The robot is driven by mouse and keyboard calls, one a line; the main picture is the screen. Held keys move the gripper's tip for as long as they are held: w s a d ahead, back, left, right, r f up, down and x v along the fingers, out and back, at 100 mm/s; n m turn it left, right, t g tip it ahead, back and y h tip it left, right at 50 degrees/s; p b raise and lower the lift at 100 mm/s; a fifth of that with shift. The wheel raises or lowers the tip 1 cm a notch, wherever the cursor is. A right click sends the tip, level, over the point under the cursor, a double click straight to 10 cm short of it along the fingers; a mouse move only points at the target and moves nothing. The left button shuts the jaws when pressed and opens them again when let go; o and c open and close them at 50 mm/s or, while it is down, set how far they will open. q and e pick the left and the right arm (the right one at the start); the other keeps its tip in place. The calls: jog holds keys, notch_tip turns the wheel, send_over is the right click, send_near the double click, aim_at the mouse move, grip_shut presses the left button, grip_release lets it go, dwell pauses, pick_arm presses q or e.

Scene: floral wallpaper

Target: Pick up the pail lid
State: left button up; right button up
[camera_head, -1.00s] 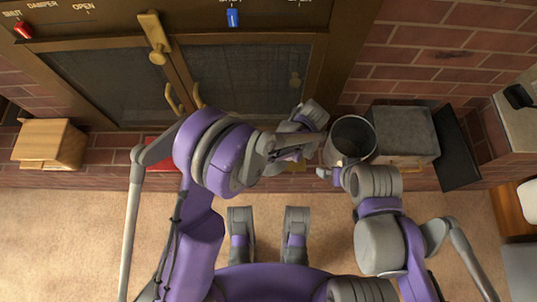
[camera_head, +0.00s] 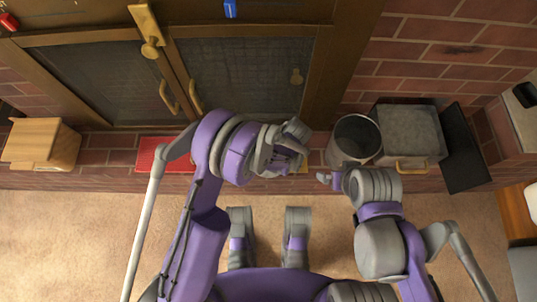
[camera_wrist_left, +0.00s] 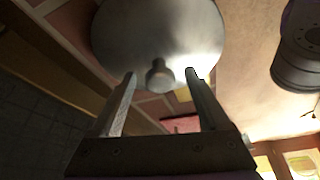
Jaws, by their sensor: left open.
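The pail lid (camera_wrist_left: 158,25) is a round, shiny grey metal disc with a small knob (camera_wrist_left: 160,76), at the top of the left wrist view. My left gripper (camera_wrist_left: 160,74) is open, and the knob shows between its two fingertips with gaps on both sides. I cannot tell whether the tips reach down around the knob. In the head view my left gripper (camera_head: 292,158) is over the brick ledge left of the pail, and the lid is hidden under it. The metal pail (camera_head: 354,141) stands upright with its mouth uncovered. My right gripper (camera_head: 327,178) is just in front of the pail; its fingers are too small to judge.
A grey metal box (camera_head: 409,135) with a brass handle stands right of the pail, beside a dark panel (camera_head: 463,145). A wooden box (camera_head: 40,143) and a red object (camera_head: 163,155) are on the left. Brass-framed mesh doors (camera_head: 245,75) rise behind the ledge.

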pick_arm(q)
grip_shut()
dwell(0.4)
jog(key=shift+r, duration=0.15)
